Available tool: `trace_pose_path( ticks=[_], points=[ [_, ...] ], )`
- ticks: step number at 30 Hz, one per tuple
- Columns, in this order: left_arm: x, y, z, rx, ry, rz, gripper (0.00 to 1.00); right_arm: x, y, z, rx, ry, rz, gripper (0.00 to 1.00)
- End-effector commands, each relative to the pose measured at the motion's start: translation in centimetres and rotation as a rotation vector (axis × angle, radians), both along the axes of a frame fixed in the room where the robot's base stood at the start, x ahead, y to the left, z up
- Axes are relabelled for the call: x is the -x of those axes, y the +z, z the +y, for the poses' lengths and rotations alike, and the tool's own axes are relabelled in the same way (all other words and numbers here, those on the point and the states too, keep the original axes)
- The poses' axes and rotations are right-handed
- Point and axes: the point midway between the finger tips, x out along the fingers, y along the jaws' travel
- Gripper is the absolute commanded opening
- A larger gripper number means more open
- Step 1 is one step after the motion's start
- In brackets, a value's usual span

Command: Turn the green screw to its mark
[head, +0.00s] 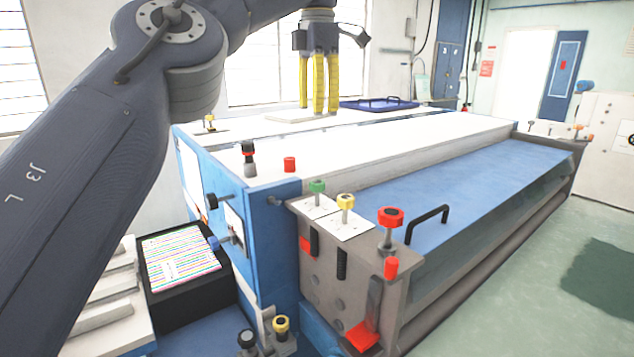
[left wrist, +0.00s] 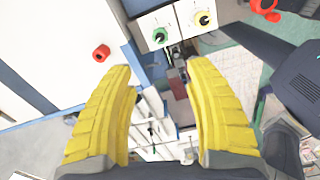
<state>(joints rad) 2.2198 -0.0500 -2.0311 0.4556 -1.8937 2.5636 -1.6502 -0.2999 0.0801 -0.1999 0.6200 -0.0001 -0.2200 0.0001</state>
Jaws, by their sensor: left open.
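The green screw (head: 317,187) stands upright on a small white plate (head: 314,206) at the near left end of the machine. It also shows in the left wrist view (left wrist: 160,36), just beyond the space between my fingertips. The mark is too small to make out. My left gripper (head: 318,108) points down with its yellow fingers apart and empty. In the head view it appears above and behind the screw, over the white top. In the left wrist view the gripper (left wrist: 158,72) has nothing between its fingers. My right gripper is not in view.
A yellow screw (head: 345,203) stands right beside the green one, and a larger red knob (head: 390,217) is further right. A black handle (head: 427,220) rises from the blue panel (head: 490,190).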

Motion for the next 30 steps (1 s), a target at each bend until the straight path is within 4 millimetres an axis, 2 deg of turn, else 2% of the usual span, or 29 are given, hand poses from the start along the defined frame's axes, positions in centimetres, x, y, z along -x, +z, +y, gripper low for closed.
trace_pose_path(
  ticks=[11,18,30],
  points=[
    [0.0,-2.6,0.1,0.004,-0.007,-0.001,0.53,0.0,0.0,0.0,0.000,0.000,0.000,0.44],
    [0.1,-5.7,0.0,0.006,-0.006,0.000,0.53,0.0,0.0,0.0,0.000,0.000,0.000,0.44],
    [0.1,-12.5,0.0,0.005,-0.006,0.002,0.53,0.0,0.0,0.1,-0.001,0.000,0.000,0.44]
  ],
)
